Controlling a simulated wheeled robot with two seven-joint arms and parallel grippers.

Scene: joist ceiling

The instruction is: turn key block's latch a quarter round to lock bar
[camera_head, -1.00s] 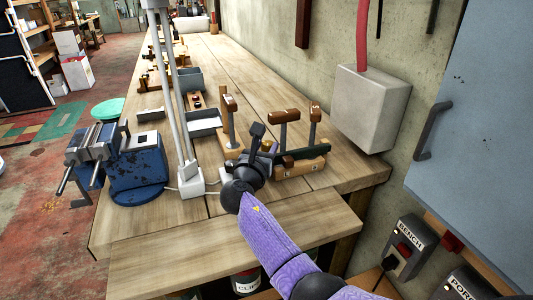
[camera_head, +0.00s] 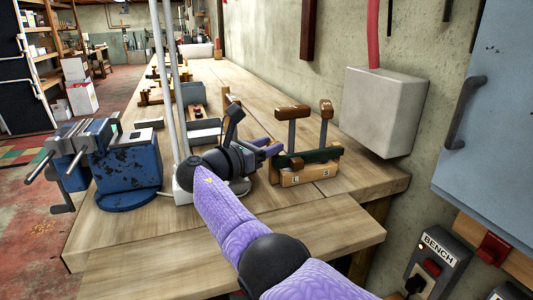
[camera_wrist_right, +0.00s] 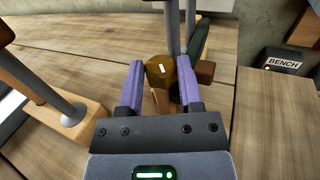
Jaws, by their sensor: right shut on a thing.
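The key block (camera_head: 305,177) is a light wooden block marked L and S, on the workbench at the picture's middle right. A dark green bar (camera_head: 322,156) lies along its top, beside two grey posts with brown grips. My right gripper (camera_head: 273,147) reaches the block's left end with its purple fingers. In the right wrist view its fingers (camera_wrist_right: 159,68) are shut on the latch (camera_wrist_right: 160,72), a brown-gold knob with a white mark. The mark runs roughly across the picture, slightly tilted. The latch is hidden by the fingers in the head view. My left gripper is out of view.
A wooden stand with a grey post (camera_wrist_right: 66,115) is close left of my right gripper. A blue vise (camera_head: 126,172) stands at the bench's left edge. A grey wall box (camera_head: 385,110) is behind the block.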

